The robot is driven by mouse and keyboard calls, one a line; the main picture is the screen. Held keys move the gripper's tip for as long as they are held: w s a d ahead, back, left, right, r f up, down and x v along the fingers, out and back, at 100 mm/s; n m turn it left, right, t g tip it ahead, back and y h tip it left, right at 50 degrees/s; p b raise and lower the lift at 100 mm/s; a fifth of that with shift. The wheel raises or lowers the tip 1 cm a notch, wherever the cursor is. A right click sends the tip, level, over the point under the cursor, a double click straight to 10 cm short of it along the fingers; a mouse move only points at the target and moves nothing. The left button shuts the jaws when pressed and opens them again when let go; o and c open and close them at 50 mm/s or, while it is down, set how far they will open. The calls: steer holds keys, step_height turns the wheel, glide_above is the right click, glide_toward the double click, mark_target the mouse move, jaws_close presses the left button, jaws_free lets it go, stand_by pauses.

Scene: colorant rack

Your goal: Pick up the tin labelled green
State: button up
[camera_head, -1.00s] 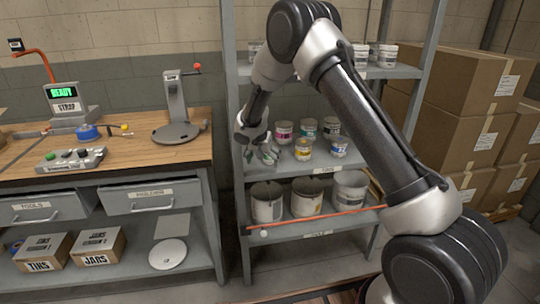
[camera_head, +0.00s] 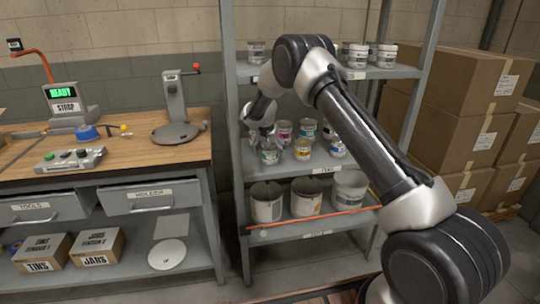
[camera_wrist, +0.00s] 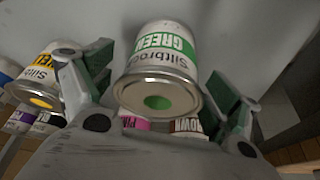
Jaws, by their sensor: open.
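The green tin, white with a green band reading GREEN, fills the middle of the wrist view (camera_wrist: 160,62), its lid with a green dot towards me. It also shows on the middle rack shelf in the head view (camera_head: 270,155). My gripper (camera_wrist: 160,75) is open, with one finger to the left and one to the right of the tin. I see gaps at both sides; neither finger clearly touches it. In the head view my gripper (camera_head: 262,138) is at the tin's upper back, partly hidden by the tins and arm.
The yellow tin (camera_head: 303,150) stands close to the right of the green tin in the head view. Large cans (camera_head: 306,198) fill the shelf below. A rack post (camera_head: 232,150) is at the left.

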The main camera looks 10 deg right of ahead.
steer(key=c, duration=1.3)
steer(key=shift+o, duration=0.2)
steer(key=shift+r, duration=0.25)
